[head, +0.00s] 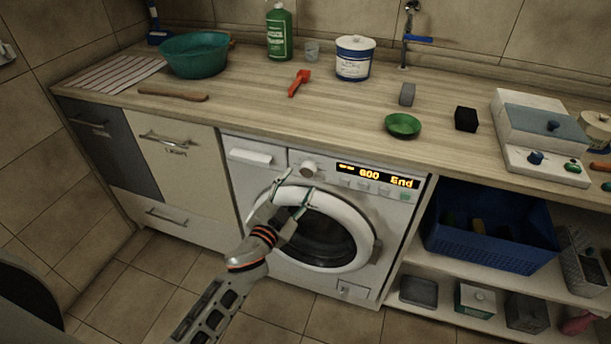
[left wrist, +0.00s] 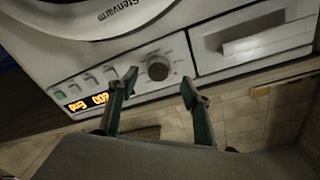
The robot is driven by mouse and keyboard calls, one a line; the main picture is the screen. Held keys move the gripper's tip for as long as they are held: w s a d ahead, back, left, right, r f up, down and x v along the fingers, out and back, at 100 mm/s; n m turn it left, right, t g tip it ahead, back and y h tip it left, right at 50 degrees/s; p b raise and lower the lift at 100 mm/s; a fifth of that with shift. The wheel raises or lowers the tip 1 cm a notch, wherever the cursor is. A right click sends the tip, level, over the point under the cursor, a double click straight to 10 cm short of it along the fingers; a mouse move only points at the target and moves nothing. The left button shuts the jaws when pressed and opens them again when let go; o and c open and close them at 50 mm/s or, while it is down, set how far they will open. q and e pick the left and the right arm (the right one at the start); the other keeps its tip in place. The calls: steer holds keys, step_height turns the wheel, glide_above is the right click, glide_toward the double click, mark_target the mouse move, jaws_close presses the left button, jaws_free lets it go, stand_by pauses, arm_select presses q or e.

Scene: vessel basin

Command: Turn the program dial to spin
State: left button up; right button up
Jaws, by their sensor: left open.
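The program dial (head: 309,169) is a round grey knob on the front panel of the white washing machine (head: 262,190), left of the lit display (head: 376,176) that reads "600" and "End". In the left wrist view the dial (left wrist: 158,68) shows between and beyond the two fingertips. My left gripper (head: 297,188) is open and empty in front of the machine, just below the dial in the head view. In the left wrist view its fingers (left wrist: 160,80) are spread apart, with no visible contact with the dial. My right gripper is not in view.
The detergent drawer (head: 249,157) is left of the dial, and the round door (head: 322,228) is shut below. The worktop above holds a green dish (head: 402,125), a red tool (head: 299,83) and a wooden stick (head: 173,93). A blue crate (head: 490,235) stands on the shelf at right.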

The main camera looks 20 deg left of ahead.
mark_target(306, 173)
arm_select(q)
steer(key=shift+w+d, duration=0.15)
steer(key=shift+w, duration=1)
steer(key=shift+w+d, duration=0.15)
steer(key=shift+w, duration=1)
steer(key=c, duration=1.1)
